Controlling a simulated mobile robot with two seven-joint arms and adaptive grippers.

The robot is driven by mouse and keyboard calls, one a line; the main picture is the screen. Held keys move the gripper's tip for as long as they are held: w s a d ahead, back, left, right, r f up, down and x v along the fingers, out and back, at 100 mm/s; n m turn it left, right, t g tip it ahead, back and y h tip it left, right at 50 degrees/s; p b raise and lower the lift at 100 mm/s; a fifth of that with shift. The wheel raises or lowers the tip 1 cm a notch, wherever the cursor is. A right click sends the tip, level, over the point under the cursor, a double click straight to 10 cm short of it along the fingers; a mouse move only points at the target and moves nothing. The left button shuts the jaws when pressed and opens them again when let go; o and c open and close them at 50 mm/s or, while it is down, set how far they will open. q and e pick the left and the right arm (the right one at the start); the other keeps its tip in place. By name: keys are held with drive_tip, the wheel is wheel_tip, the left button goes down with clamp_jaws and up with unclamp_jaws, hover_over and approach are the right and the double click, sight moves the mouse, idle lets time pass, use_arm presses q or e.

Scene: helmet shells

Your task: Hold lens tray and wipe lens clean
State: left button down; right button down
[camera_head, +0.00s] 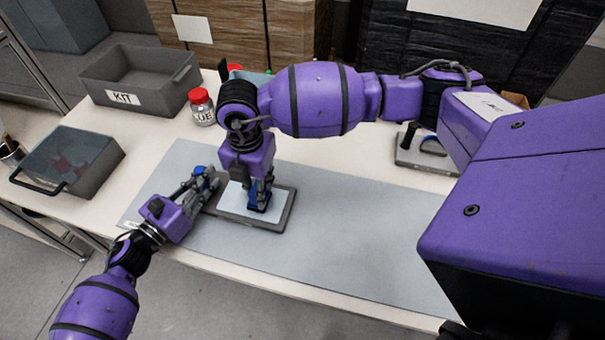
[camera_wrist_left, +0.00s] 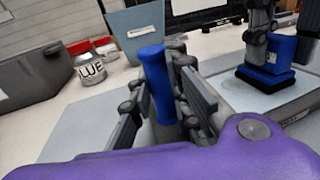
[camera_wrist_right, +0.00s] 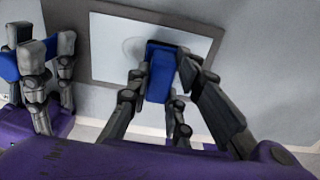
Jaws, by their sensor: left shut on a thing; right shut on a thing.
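The lens tray (camera_head: 284,216) is a flat grey frame on the mat, holding a pale lens (camera_head: 231,204). A blue handle (camera_wrist_left: 156,82) stands upright at its left end. My left gripper (camera_head: 200,184) is shut on that handle. My right gripper (camera_head: 259,187) points down over the tray and is shut on a blue wiper (camera_wrist_right: 160,76) with a dark pad. The wiper sits on or just above the lens; contact is hard to tell. In the right wrist view, a faint oval mark shows on the lens (camera_wrist_right: 112,60) beside the wiper.
A grey KIT bin (camera_head: 182,84) and a red-lidded glue jar (camera_head: 202,112) stand at the back left. A grey box (camera_head: 98,178) is at the left edge. A grey plate with a handle (camera_head: 425,158) lies at the right. The mat (camera_head: 350,235) is clear right of the tray.

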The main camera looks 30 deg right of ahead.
drive_tip(key=shift+w+a, duration=1.65)
drive_tip(key=shift+w, duration=0.05)
use_arm(q)
drive_tip(key=shift+d, duration=0.1)
use_arm(e)
drive_tip(key=shift+d, duration=0.1)
drive_tip(key=shift+s+d, duration=2.3)
drive_tip(key=shift+s, duration=0.15)
drive_tip(key=shift+w+a, duration=1.25)
drive_tip(key=shift+r, duration=0.1)
